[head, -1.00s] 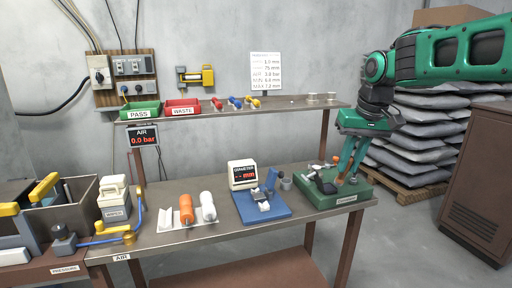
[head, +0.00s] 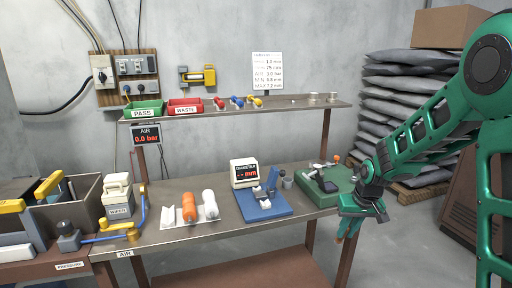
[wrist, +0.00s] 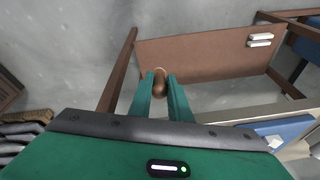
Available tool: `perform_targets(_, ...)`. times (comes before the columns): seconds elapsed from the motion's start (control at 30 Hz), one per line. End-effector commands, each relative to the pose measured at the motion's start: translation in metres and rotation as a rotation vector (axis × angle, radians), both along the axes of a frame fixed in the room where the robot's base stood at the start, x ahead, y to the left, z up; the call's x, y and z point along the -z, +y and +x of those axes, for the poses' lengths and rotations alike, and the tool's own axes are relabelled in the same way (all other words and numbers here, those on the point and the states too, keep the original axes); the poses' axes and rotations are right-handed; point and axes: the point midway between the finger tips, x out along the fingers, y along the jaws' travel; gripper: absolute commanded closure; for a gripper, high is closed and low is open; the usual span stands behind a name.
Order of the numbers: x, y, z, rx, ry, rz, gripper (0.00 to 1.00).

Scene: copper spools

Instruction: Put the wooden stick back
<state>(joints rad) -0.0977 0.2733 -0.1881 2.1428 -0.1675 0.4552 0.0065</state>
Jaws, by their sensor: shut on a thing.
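My gripper (head: 347,232) is beside the front right of the workbench, fingers pointing down, just off the bench's edge. In the wrist view my gripper (wrist: 160,88) is shut on a brown wooden stick (wrist: 159,82), seen end-on with a rounded end between the fingertips. My gripper is in front and to the right of this base.
The workbench (head: 190,238) also holds a blue gauge stand (head: 262,208), a display box (head: 244,172) and a white rack with orange and white spools (head: 189,207). A shelf above carries green and red bins (head: 184,108). Stacked sacks (head: 395,95) stand behind at right.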

Motion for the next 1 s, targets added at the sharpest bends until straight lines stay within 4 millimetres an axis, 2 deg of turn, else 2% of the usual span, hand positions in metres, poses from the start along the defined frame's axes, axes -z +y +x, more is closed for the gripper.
perform_targets(0.17,0.03,-0.003,-0.005,0.001,0.005,-0.001,1.0)
perform_targets(0.4,0.097,-0.002,-0.019,0.0,0.007,0.0,1.0)
perform_targets(0.53,0.122,-0.002,-0.026,0.001,0.004,-0.001,1.0)
perform_targets(0.7,0.133,-0.002,-0.03,0.001,0.0,-0.001,1.0)
perform_targets(1.0,0.133,-0.002,-0.029,0.001,-0.001,-0.001,1.0)
